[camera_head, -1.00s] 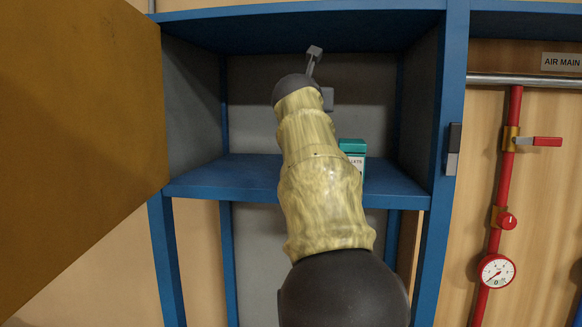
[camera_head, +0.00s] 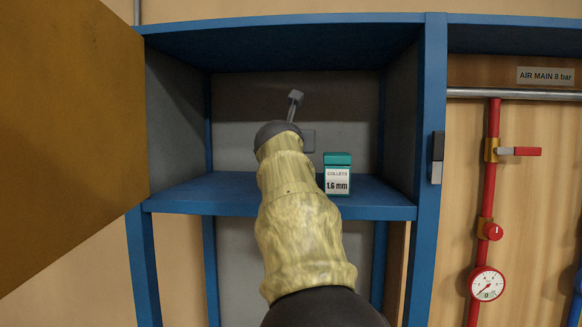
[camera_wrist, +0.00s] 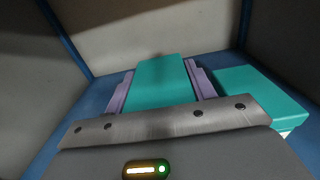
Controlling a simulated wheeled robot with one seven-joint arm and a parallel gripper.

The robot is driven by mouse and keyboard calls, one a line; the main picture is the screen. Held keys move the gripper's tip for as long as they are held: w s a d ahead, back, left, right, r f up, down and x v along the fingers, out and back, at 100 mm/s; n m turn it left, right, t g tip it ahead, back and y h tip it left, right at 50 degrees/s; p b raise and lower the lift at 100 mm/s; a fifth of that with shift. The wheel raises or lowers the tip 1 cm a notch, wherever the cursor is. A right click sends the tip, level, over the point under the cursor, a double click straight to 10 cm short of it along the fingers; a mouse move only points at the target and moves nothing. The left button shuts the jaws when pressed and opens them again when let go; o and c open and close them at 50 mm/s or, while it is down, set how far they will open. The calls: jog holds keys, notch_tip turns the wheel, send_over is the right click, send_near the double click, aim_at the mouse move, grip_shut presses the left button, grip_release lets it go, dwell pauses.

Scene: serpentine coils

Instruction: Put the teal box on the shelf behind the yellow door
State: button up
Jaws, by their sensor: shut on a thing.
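The yellow door (camera_head: 70,130) stands open at the left of the head view. Behind its opening is a blue shelf (camera_head: 225,188), and my arm reaches into this compartment. In the wrist view my gripper (camera_wrist: 158,68) is shut on a teal box (camera_wrist: 157,88), between its two lilac fingers. The head view hides the held box and the fingers behind my arm. I cannot tell whether the held box touches the shelf. A second teal box (camera_head: 338,175), labelled COLLETS 1.6 mm, stands upright on the shelf right of my arm. It also shows right of the fingers in the wrist view (camera_wrist: 262,95).
The compartment has grey side walls and a blue right post (camera_head: 430,180) with a dark catch (camera_head: 437,158). Shelf space left of my arm is bare. A red air pipe (camera_head: 490,190) with valves and a gauge (camera_head: 487,283) runs outside, to the right.

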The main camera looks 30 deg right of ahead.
jog(key=shift+r, duration=0.1)
notch_tip(320, 180, down, 4)
jog(key=b, duration=0.2)
jog(key=shift+b, duration=0.3)
jog(key=o, duration=1.1)
jog(key=shift+f, duration=0.2)
jog(key=shift+r, duration=0.1)
